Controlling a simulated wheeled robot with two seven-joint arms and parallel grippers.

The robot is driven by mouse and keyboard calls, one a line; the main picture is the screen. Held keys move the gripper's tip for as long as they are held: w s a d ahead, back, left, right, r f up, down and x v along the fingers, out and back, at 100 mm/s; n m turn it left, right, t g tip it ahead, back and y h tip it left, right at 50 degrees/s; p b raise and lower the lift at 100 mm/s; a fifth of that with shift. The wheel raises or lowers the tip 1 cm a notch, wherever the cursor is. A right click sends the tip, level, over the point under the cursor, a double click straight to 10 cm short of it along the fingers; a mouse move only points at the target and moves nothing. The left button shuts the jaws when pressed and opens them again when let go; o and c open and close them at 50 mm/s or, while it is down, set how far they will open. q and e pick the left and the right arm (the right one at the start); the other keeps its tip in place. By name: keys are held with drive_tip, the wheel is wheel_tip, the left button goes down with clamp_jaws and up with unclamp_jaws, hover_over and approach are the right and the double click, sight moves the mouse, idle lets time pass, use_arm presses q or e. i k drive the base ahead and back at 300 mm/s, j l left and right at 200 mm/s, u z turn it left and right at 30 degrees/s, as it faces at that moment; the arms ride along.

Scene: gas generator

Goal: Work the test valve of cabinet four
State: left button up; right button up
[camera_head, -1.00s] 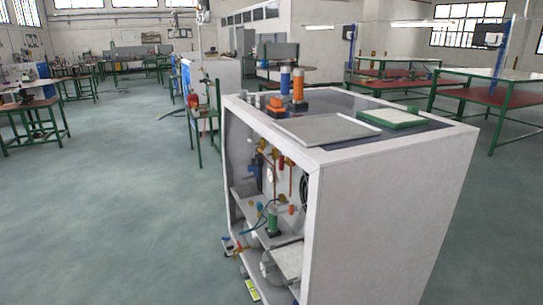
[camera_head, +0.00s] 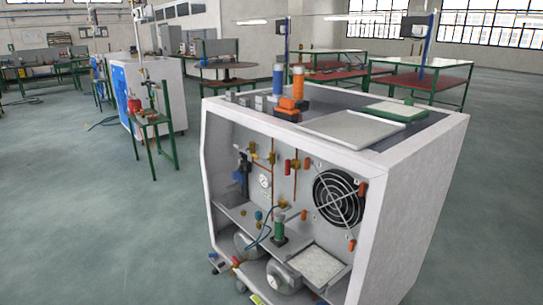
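A white cabinet (camera_head: 415,190) with an open front stands close in front of me, right of centre. Inside it are a round gauge (camera_head: 265,181), brass fittings with copper pipes (camera_head: 271,158), orange-red handles or fittings (camera_head: 288,166), a dark blue part (camera_head: 242,172) and a black fan grille (camera_head: 338,196). A green cylinder (camera_head: 278,227) stands on the inner shelf. I cannot tell which of these fittings is the test valve, and no number four is legible. Neither gripper is in view.
On the cabinet top are a blue cylinder (camera_head: 278,80), an orange cylinder (camera_head: 298,82), a grey plate (camera_head: 350,129) and a green-edged tray (camera_head: 397,111). A small green-legged table (camera_head: 152,122) stands behind left. The floor (camera_head: 90,220) to the left is clear.

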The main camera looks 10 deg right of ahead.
sight(258, 158)
drive_tip(key=i+j+z, duration=0.45)
drive_tip(key=i+j, duration=0.4)
drive_tip(key=i, duration=0.1)
